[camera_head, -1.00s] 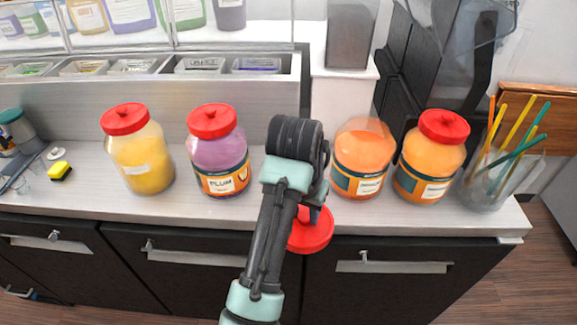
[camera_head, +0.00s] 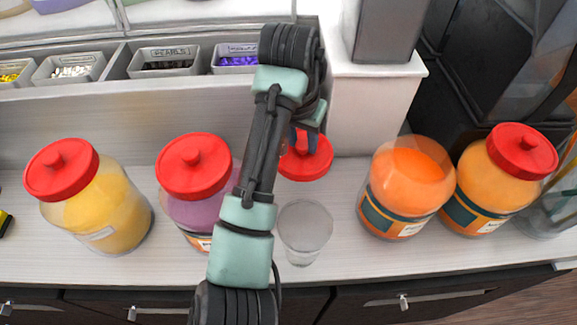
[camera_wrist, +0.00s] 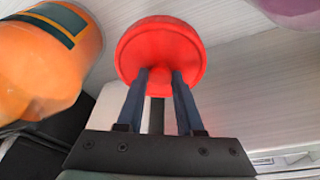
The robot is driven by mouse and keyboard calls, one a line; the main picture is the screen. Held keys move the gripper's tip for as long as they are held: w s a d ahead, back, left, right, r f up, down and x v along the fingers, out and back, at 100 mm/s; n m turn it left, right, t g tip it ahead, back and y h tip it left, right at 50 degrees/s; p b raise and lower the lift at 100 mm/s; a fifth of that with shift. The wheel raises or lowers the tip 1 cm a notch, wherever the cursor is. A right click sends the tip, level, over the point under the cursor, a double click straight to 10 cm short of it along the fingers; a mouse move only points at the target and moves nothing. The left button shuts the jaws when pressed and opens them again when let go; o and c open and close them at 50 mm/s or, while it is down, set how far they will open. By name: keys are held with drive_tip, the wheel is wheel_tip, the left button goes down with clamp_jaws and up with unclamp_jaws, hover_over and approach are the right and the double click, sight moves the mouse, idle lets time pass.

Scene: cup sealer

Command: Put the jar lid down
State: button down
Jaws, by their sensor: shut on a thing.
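A red jar lid (camera_head: 306,160) is held by my gripper (camera_head: 304,137), behind the clear cup in the head view. In the wrist view the lid (camera_wrist: 160,52) sits between the two blue fingers of my gripper (camera_wrist: 158,85), which are shut on its knob. I cannot tell whether the lid touches the counter. The open jar of orange contents (camera_head: 405,187) stands to the right of the lid without a lid; it also shows at the left in the wrist view (camera_wrist: 45,60). My arm hides part of the purple jar.
Lidded jars stand along the counter (camera_head: 335,215): yellow (camera_head: 100,210) at the left, purple (camera_head: 187,212) near my arm, orange (camera_head: 490,185) at the right. A clear cup (camera_head: 304,232) stands in front of the lid. Topping bins (camera_head: 165,62) line the back.

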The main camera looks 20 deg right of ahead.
drive_tip(key=shift+a+x, duration=0.1)
drive_tip(key=shift+x, duration=0.5)
drive_tip(key=shift+a+x, duration=0.15)
drive_tip(key=shift+x, duration=0.5)
drive_tip(key=shift+s+f+b, duration=0.25)
drive_tip(key=shift+s+b, duration=0.05)
drive_tip(key=shift+s, duration=0.05)
drive_tip(key=f+p, duration=0.1)
drive_tip(key=f, duration=0.8)
drive_tip(key=shift+s+p, duration=0.25)
drive_tip(key=shift+p, duration=0.1)
drive_tip(key=shift+w+f, duration=0.1)
drive_tip(key=shift+f, duration=0.2)
drive_tip(key=c, duration=0.5)
unclamp_jaws()
drive_tip(key=shift+f, duration=0.1)
drive_tip(key=shift+c, duration=0.2)
